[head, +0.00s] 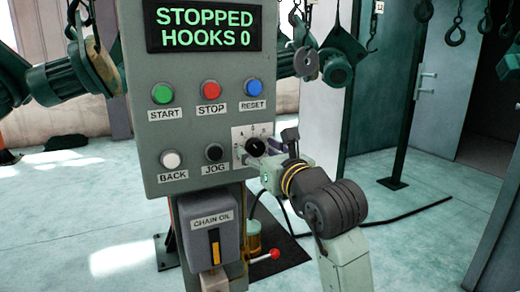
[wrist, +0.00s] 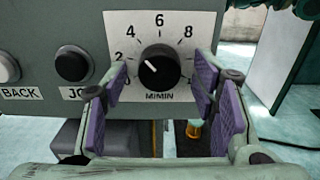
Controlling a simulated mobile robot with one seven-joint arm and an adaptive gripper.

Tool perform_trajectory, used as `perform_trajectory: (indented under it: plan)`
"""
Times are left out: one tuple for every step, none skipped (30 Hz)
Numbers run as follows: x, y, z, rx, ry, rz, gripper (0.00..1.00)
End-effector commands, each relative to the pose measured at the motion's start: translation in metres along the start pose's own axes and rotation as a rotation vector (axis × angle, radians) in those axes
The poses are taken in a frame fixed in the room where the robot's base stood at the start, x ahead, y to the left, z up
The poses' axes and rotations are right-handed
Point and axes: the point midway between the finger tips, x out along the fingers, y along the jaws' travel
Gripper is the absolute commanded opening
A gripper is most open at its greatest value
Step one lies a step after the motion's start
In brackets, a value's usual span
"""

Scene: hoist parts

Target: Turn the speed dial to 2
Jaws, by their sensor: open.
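The speed dial is a round black knob (wrist: 159,67) on a white scale plate (wrist: 159,31) marked M/MIN. The 2, 4, 6 and 8 are readable; the left finger partly covers the lower left of the scale. The knob's short white mark points up and left, around the 2 to 4 side; I cannot tell exactly where. In the head view the knob (head: 256,147) sits at the panel's lower right. My gripper (wrist: 161,82) is open, its purple pads left and right of the knob, apparently not touching it. It also shows in the head view (head: 272,150).
The grey panel (head: 187,124) carries a display (head: 205,27) reading STOPPED HOOKS 0. The black JOG button (wrist: 73,63) is just left of the dial, with the white BACK button (head: 171,160) beyond. A chain oil box (head: 211,240) and red-knobbed lever (head: 274,254) are below.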

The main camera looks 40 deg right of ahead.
Motion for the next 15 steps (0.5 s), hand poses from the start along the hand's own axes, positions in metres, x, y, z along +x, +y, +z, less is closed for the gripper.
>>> perform_trajectory:
  plan:
    - [0.0006,0.0,-0.0002,0.0,0.0,0.0,0.53]
    - [0.0006,0.0,-0.0003,0.0,0.0,0.0,0.53]
    - [0.0006,0.0,-0.0003,0.0,0.0,0.0,0.53]
    - [0.0005,0.0,-0.0003,0.0,0.0,0.0,0.53]
    - [0.0005,0.0001,-0.0003,0.0,0.0,0.0,0.53]
    - [0.0004,0.0001,-0.0003,0.0,0.0,0.0,0.53]
    - [0.0004,0.0001,-0.0003,0.0,0.0,0.0,0.52]
    - [0.0004,0.0002,-0.0003,0.0,0.0,0.0,0.5]
    - [0.0003,0.0002,-0.0002,0.0,0.0,0.0,0.47]
    - [0.0003,0.0002,-0.0002,0.0,0.0,0.0,0.45]
    - [0.0003,0.0002,-0.0002,0.0,0.0,0.0,0.43]
    - [0.0002,0.0003,-0.0002,0.0,0.0,0.0,0.41]
    - [0.0002,0.0003,-0.0002,0.0,0.0,0.001,0.39]
    - [0.0002,0.0003,-0.0001,-0.001,0.0,0.001,0.37]
    - [0.0002,0.0003,-0.0001,-0.001,0.0,0.001,0.34]
